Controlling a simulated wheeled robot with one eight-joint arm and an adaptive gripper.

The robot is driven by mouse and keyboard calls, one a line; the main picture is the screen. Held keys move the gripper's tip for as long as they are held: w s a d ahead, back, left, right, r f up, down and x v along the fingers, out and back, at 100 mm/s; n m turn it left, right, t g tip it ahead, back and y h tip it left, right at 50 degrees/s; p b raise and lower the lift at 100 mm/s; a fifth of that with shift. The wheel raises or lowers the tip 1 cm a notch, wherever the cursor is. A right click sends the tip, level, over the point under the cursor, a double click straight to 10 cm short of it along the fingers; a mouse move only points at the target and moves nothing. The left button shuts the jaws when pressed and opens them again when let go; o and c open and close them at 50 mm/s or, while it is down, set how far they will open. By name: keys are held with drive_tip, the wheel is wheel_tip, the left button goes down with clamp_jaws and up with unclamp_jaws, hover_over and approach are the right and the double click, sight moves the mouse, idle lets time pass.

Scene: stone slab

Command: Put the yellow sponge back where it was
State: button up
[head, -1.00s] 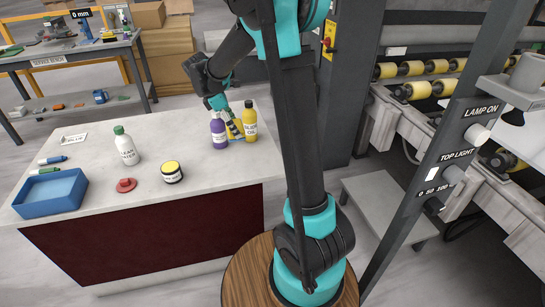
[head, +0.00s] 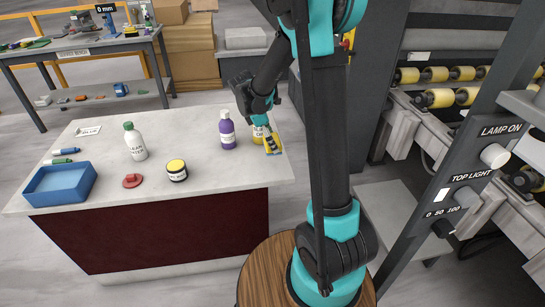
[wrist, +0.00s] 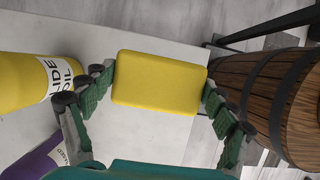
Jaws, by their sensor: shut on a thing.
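The yellow sponge (wrist: 160,82) is a flat, rounded block between the two green fingers of my gripper (wrist: 158,88) in the wrist view. My gripper is shut on its two ends. In the head view, my gripper (head: 270,138) holds the sponge (head: 273,151) near the slab's right edge, in front of the yellow bottle (head: 258,132). That bottle is partly hidden by my gripper. I cannot tell whether the sponge touches the slab.
The stone slab (head: 215,170) also bears a purple bottle (head: 228,134), a green-capped white bottle (head: 135,145), a yellow-lidded jar (head: 177,171), a red knob-like piece (head: 132,181), markers and a blue tray (head: 60,188).

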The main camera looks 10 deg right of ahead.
drive_tip(key=shift+f, duration=3.9)
drive_tip(key=shift+f, duration=0.1)
drive_tip(key=o, duration=1)
drive_tip(key=v, duration=1.1)
drive_tip(key=shift+s+d+f+m+t+y, duration=0.7)
drive_tip(key=shift+s+d+m, duration=0.65)
drive_tip(key=shift+s+m, duration=2)
drive_tip(key=shift+s+d+f+m+t+y, duration=0.7)
drive_tip(key=shift+s+d+m, duration=0.65)
drive_tip(key=shift+s+m, duration=2)
drive_tip(key=shift+s+d+f+m+t+y, duration=0.7)
drive_tip(key=shift+s+d+m, duration=1.15)
drive_tip(key=shift+s, duration=2.45)
